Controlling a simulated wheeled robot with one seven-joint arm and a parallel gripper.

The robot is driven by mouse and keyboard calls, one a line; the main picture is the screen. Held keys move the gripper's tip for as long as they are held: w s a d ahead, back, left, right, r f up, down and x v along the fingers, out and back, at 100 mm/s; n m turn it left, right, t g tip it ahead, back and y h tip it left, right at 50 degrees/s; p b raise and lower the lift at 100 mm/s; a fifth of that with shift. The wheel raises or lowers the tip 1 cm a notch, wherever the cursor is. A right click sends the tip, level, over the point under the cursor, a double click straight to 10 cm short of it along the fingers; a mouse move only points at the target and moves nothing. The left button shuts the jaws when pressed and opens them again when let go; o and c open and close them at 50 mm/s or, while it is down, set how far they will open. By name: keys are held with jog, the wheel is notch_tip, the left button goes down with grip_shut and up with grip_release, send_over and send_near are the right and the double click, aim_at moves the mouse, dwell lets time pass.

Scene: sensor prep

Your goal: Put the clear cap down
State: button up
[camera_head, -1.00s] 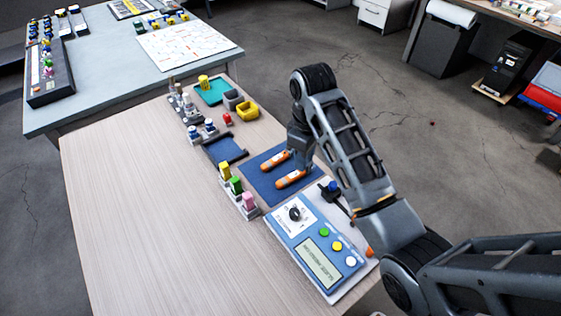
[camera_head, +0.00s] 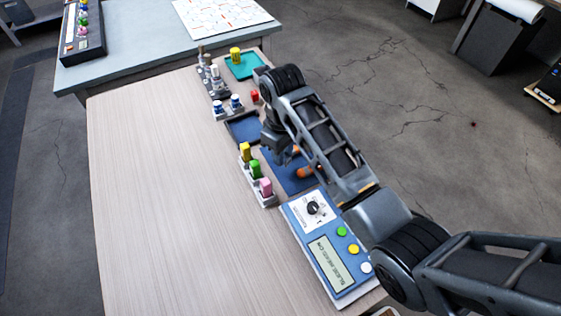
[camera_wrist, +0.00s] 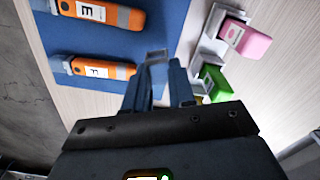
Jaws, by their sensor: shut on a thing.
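My gripper (camera_wrist: 160,78) is shut on a small, see-through greyish piece, the clear cap (camera_wrist: 157,57), which shows between its fingertips in the wrist view. In the head view my gripper (camera_head: 284,157) hangs over the left part of the blue mat (camera_head: 284,178), and my arm hides the cap there. How high the cap is above the surface, I cannot tell. Two orange tools lie on the mat, one labelled E (camera_wrist: 112,15) and one labelled F (camera_wrist: 112,70); my arm partly covers them in the head view.
A rack with yellow, green and pink (camera_head: 265,187) blocks stands left of the mat. A dark blue tray (camera_head: 243,128) lies behind it. A blue panel with a dial and buttons (camera_head: 325,245) sits in front. The wooden table's left side (camera_head: 165,190) is clear.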

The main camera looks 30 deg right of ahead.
aim_at(280, 170)
jog(key=shift+w+a+f, duration=0.15)
jog(key=shift+a+f, duration=0.1)
jog(key=shift+f, duration=1.95)
jog(key=shift+f, duration=0.15)
jog(key=o, duration=0.8)
notch_tip(280, 170, up, 12)
jog(key=shift+r+p, duration=0.2)
jog(key=shift+p, duration=0.1)
